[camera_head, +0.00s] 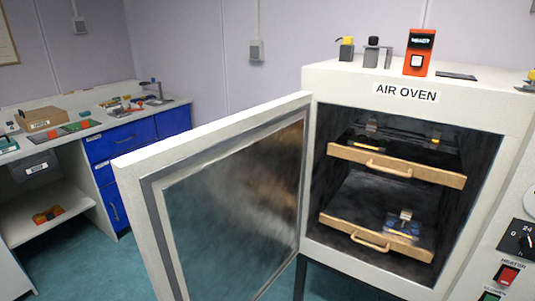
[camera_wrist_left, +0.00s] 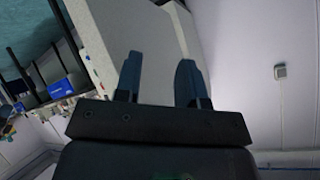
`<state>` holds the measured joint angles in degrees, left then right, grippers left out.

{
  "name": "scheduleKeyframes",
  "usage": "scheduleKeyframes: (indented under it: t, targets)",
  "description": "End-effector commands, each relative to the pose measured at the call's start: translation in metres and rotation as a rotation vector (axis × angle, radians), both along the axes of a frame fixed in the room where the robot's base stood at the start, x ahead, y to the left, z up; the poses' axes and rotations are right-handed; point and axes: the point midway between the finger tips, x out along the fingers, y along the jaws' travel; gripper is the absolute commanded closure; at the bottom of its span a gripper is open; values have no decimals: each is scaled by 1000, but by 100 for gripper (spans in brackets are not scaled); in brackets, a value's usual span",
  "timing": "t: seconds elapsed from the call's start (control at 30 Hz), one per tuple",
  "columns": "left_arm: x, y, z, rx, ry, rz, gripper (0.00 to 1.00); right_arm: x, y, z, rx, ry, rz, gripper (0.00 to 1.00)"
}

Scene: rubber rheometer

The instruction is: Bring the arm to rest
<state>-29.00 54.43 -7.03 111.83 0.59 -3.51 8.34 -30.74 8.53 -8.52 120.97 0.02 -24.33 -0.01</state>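My left gripper (camera_wrist_left: 160,60) shows only in the left wrist view. Its two dark fingers stand apart with nothing between them, so it is open and empty. Behind the fingers is a large pale surface, with a plain wall to the right. Neither arm shows in the head view, and my right gripper is in no view. In the head view the white air oven (camera_head: 345,85) stands at the right with its glass door (camera_head: 235,200) swung wide open to the left.
Inside the oven are an upper wooden-fronted shelf (camera_head: 397,166) and a lower one (camera_head: 375,237), with small items on them. Several small objects and an orange box (camera_head: 419,52) stand on the oven top. A cluttered bench with blue drawers (camera_head: 125,140) is at the left.

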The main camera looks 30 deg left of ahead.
Motion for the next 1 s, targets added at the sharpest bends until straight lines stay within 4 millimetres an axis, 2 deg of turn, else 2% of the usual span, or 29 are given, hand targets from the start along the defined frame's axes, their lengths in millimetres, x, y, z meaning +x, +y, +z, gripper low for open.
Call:
scheduleKeyframes:
  t: [0.4, 0.77, 1.0]
  targets:
    - [-26, -24, 3, 222, 167, 16, 63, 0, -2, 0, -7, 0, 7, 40]
    - [-33, -64, -17, 47, 145, 152, 63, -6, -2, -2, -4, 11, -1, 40]
    - [-35, -111, -30, -129, 126, 289, 63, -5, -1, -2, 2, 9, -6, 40]
